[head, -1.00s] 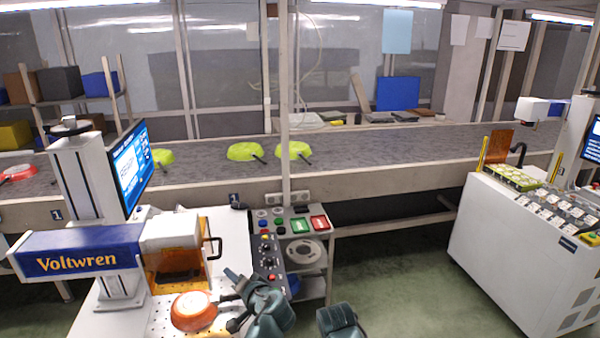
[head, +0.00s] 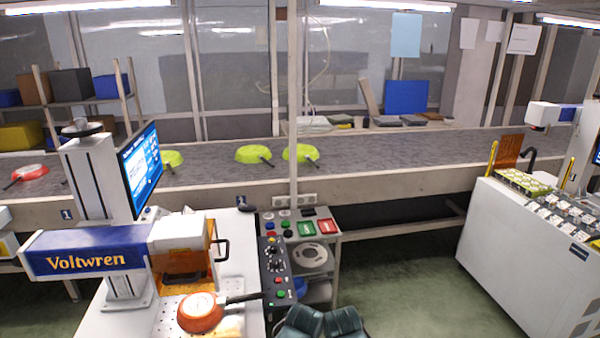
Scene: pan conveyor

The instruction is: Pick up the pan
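An orange-red pan (head: 200,314) with a black handle (head: 244,298) sits on the perforated plate (head: 168,325) of the marking machine at the lower left. Its handle points right, and no gripper touches it. Two dark teal parts of my arms show at the bottom edge, right of the control panel. No fingers can be made out on them, so both grippers are out of sight. On the conveyor (head: 400,155) lie yellow-green pans (head: 253,153), (head: 300,152), one partly behind the monitor, and a red pan (head: 28,172) at the far left.
The Voltwren machine head (head: 88,258) and an amber shield (head: 184,262) stand just behind the orange-red pan. A control panel (head: 275,270) with buttons is right of it. A white cabinet (head: 520,255) stands at the right, with open green floor (head: 405,290) between.

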